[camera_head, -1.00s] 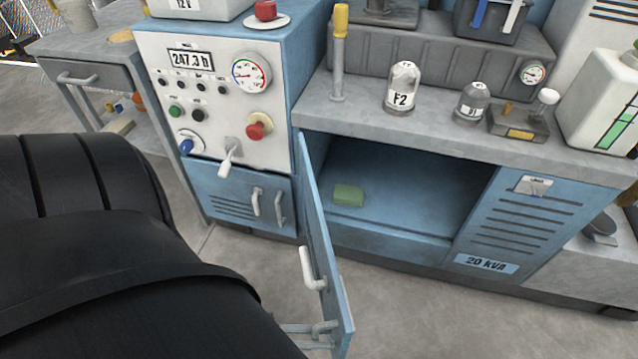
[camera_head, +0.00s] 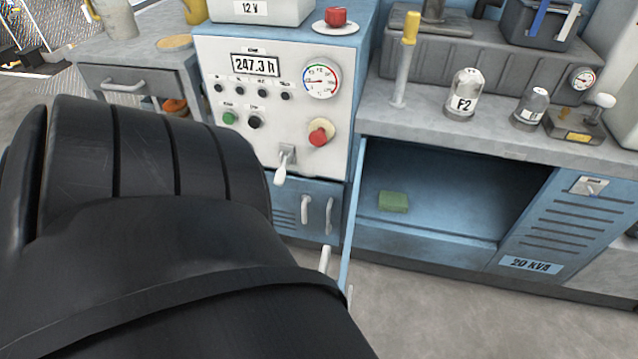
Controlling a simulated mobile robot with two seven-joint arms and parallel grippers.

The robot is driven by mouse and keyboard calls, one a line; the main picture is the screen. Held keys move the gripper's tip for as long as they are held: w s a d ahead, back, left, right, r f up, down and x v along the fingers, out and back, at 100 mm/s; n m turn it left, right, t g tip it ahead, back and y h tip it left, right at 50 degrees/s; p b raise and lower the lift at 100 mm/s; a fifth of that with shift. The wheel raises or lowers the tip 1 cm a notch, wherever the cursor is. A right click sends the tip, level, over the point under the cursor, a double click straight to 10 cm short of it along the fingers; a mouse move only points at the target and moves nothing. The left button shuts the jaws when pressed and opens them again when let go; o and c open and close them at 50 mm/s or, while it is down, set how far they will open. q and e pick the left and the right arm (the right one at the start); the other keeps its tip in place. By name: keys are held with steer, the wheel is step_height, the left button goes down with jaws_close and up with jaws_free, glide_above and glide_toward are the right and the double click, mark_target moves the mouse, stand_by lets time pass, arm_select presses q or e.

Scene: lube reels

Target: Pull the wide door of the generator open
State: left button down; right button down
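The wide blue door (camera_head: 354,220) of the generator stands open. It is hinged at the left side of the open compartment (camera_head: 440,195) and juts out toward me, seen almost edge-on. A pale handle (camera_head: 325,260) shows on its left face. The lower end of the door is hidden behind my black arm, which fills the lower left of the view. Neither gripper is in view, so I cannot see whether one touches the door.
A green block (camera_head: 393,202) lies inside the compartment. The control panel (camera_head: 270,105) and a small door with two handles (camera_head: 317,212) are left of the wide door. A louvred panel (camera_head: 560,225) is at the right. Bare floor (camera_head: 430,310) lies in front.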

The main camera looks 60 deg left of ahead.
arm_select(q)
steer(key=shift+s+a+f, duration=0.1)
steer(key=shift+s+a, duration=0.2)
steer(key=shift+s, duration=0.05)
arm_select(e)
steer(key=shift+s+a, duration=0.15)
arm_select(q)
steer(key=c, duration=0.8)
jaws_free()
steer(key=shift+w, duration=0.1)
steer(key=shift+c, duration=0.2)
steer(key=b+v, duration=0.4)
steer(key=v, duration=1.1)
steer(key=shift+b, duration=0.3)
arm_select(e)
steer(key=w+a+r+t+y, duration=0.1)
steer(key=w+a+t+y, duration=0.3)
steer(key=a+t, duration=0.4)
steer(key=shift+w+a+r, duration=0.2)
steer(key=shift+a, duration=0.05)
